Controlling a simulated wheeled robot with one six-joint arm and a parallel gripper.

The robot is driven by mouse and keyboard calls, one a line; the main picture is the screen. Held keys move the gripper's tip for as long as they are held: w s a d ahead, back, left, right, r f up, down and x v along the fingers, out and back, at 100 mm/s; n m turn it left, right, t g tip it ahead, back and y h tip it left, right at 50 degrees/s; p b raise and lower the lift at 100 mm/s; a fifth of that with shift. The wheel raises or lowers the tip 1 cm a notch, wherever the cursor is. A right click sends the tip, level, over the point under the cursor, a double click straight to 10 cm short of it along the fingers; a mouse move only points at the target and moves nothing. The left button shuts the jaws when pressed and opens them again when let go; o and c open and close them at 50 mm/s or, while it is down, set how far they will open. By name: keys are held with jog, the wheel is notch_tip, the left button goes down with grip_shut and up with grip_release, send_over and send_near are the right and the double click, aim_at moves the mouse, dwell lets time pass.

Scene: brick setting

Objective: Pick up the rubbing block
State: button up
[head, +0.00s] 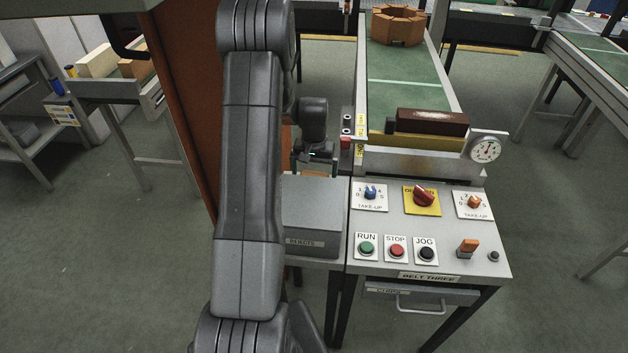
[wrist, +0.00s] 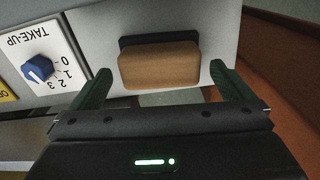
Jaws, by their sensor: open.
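A tan block with a dark layer along one side, which looks like the rubbing block (wrist: 158,66), lies on a light grey surface in the wrist view. My gripper (wrist: 159,70) is open, with one green finger on each side of the block. A gap shows between the block and each finger; no hold is visible. In the head view my gripper (head: 318,156) points down just left of the control console, behind my arm.
The console (head: 440,262) carries knobs and buttons. A grey rejects box (head: 312,222) stands at its left. A dark red brick (head: 432,122) and a dial gauge (head: 486,150) are at the near end of the green belt (head: 408,90). An orange-brown panel (head: 185,100) rises at the left.

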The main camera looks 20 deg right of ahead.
aim_at(314, 175)
jog(key=shift+f, duration=1.15)
jog(key=c, duration=1.1)
jog(key=shift+r, duration=0.15)
notch_tip(314, 175, up, 10)
jog(key=shift+f+b, duration=0.1)
jog(key=shift+b, duration=0.8)
